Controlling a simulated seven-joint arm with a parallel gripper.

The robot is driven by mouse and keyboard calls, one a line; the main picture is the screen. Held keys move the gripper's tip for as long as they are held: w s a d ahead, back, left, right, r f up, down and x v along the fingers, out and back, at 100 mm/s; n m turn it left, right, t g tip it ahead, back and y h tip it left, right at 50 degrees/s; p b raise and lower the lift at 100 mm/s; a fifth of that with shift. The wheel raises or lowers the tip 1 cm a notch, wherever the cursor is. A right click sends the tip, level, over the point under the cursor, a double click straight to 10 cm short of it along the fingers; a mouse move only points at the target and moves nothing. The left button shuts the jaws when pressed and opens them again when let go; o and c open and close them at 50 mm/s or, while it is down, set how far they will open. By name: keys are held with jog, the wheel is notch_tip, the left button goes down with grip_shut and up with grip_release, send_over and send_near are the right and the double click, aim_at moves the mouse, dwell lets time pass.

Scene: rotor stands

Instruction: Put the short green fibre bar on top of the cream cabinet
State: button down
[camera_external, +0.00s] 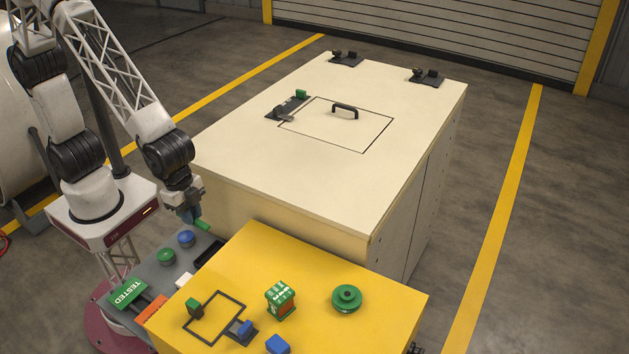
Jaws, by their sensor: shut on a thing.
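My gripper (194,215) is low beside the near left corner of the cream cabinet, above the grey side panel. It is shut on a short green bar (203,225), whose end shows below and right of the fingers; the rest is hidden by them. The cream cabinet (330,190) stands in the middle, with a wide flat top. Its top has an outlined hatch with a dark handle (345,108). The held bar is below the level of the cabinet top and apart from it.
A yellow table (370,320) in front carries a green spool (347,298), a green-and-orange block (280,299) and blue blocks. The grey panel (150,275) holds round green and blue knobs. Dark brackets (287,106) sit on the cabinet top; its near part is clear.

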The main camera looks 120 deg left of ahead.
notch_tip(320, 180, up, 17)
jog(key=w+a+r+m, duration=0.15)
jog(key=w+a, duration=0.25)
jog(key=a, duration=0.5)
jog(key=w+a+m+h, duration=0.1)
jog(key=w+a+m, duration=0.3)
jog(key=a, duration=0.6)
jog(key=w+a+r+m, duration=0.1)
jog(key=w+a, duration=0.4)
jog(key=a, duration=0.4)
jog(key=s+a+m, duration=0.1)
jog(key=a+m, duration=0.4)
jog(key=a, duration=2.4)
jog(key=s+a+f+m, duration=0.1)
jog(key=s+a, duration=0.3)
jog(key=a, duration=0.4)
jog(key=s+a+f+m+g, duration=0.1)
jog(key=s+a+m, duration=0.15)
jog(key=a, duration=0.65)
jog(key=s+a+f, duration=0.1)
jog(key=s+a, duration=0.3)
jog(key=a, duration=0.4)
jog(key=shift+m+h, duration=0.3)
jog(key=shift+h, duration=0.1)
jog(key=f, duration=0.5)
jog(key=shift+s+f, duration=0.1)
jog(key=shift+s, duration=0.1)
